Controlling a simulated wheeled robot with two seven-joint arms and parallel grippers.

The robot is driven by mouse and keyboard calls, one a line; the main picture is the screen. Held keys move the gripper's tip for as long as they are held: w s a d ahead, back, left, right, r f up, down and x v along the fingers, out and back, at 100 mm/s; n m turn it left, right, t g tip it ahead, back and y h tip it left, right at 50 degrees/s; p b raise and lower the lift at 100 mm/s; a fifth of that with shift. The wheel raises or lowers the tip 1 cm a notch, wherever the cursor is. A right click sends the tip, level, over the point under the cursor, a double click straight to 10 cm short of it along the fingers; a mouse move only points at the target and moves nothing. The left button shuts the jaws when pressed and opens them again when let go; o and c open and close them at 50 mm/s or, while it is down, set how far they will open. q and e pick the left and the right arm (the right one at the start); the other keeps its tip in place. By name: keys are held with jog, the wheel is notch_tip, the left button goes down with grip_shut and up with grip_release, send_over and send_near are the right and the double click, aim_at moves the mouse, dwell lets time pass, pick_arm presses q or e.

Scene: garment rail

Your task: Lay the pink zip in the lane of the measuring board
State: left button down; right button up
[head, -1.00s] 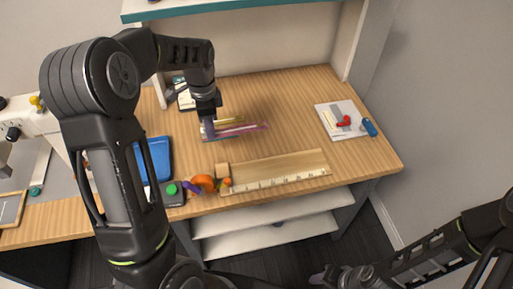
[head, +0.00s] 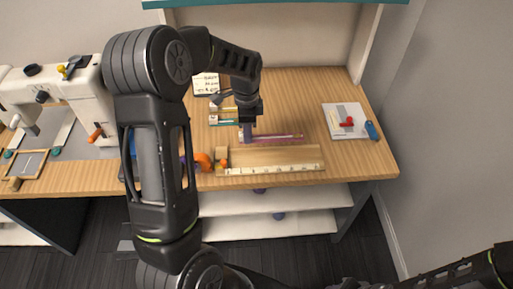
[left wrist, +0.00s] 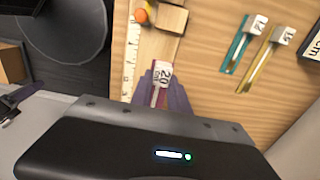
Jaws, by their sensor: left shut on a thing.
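The pink zip (head: 280,136) stretches to the right from my left gripper (head: 246,138), just behind the measuring board (head: 290,155) in the head view. My left gripper is shut on the zip's labelled end. In the left wrist view the purple fingers (left wrist: 161,97) grip it below a white tag (left wrist: 162,74) reading 20. The board also shows there (left wrist: 155,50), with its ruler strip along the left. The zip's far part is hidden behind my wrist in that view. My right gripper (head: 350,284) is barely in view at the bottom edge; its jaws are unclear.
Teal (left wrist: 236,48) and yellow (left wrist: 262,62) zips with tags lie beyond the board. A wooden block (head: 221,154) and an orange item (head: 204,161) are at its left end. A sewing machine (head: 75,95) stands left. A white pad (head: 338,115) lies right.

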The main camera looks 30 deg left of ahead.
aim_at(248, 154)
pick_arm(q)
jog(key=shift+f, duration=1.75)
jog(key=shift+f+p, duration=0.5)
jog(key=shift+f, duration=1.35)
jog(key=shift+f, duration=0.1)
jog(key=shift+f, duration=0.15)
jog(key=c, duration=1.3)
grip_release()
jog(key=shift+o, duration=0.2)
jog(key=shift+r, duration=0.25)
notch_tip(248, 154, up, 12)
jog(key=shift+r+b, duration=0.1)
jog(key=shift+b, duration=0.55)
